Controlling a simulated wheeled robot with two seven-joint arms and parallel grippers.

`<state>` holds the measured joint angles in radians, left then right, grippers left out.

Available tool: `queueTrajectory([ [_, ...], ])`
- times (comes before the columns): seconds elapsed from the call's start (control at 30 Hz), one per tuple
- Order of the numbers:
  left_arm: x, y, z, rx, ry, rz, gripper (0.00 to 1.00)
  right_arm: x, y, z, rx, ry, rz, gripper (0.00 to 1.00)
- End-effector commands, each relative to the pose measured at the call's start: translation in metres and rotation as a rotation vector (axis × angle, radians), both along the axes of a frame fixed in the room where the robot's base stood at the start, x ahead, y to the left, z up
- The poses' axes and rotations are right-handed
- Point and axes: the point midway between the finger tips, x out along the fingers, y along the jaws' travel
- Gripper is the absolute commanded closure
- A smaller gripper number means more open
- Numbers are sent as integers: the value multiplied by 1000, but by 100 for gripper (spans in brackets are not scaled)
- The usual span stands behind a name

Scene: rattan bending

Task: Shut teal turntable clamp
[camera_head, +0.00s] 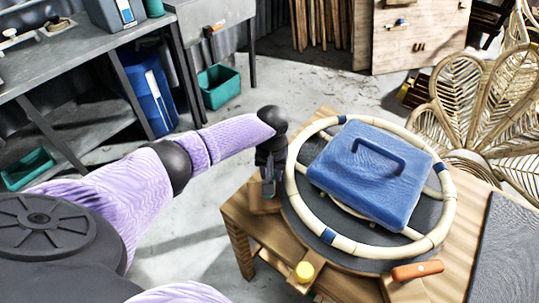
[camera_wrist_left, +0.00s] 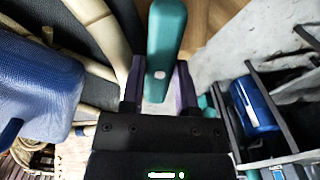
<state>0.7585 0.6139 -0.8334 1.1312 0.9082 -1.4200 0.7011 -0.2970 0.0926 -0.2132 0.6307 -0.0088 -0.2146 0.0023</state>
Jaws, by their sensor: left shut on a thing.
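The teal clamp (camera_wrist_left: 167,35) stands out in the left wrist view, its handle running between my two fingers. In the head view only a small teal part shows at the turntable's left edge, mostly hidden by my gripper. My left gripper (camera_head: 268,184) reaches down there, shut on the clamp handle; its fingers also show in the left wrist view (camera_wrist_left: 159,82). The dark round turntable (camera_head: 428,212) sits on the wooden table and carries a cream rattan ring with blue bands (camera_head: 292,198). My right gripper is not in view.
A blue case with a handle (camera_head: 345,178) lies over the ring, close to the right of my left gripper. Leaf-shaped rattan panels (camera_head: 470,105) stand right. The floor left of the table is clear.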

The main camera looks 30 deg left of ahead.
Motion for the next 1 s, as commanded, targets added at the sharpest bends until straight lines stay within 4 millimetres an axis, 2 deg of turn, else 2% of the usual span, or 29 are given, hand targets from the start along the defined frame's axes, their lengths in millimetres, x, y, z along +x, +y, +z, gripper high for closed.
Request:
queueTrajectory([
  [0.03, 0, 0, 8, -1, 0, -38, 100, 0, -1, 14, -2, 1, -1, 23],
  [0.1, 1, 0, 5, -1, -1, -106, 100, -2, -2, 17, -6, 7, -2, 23],
  [1.0, 2, 0, 0, -3, -5, -948, 100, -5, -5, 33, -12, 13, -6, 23],
])
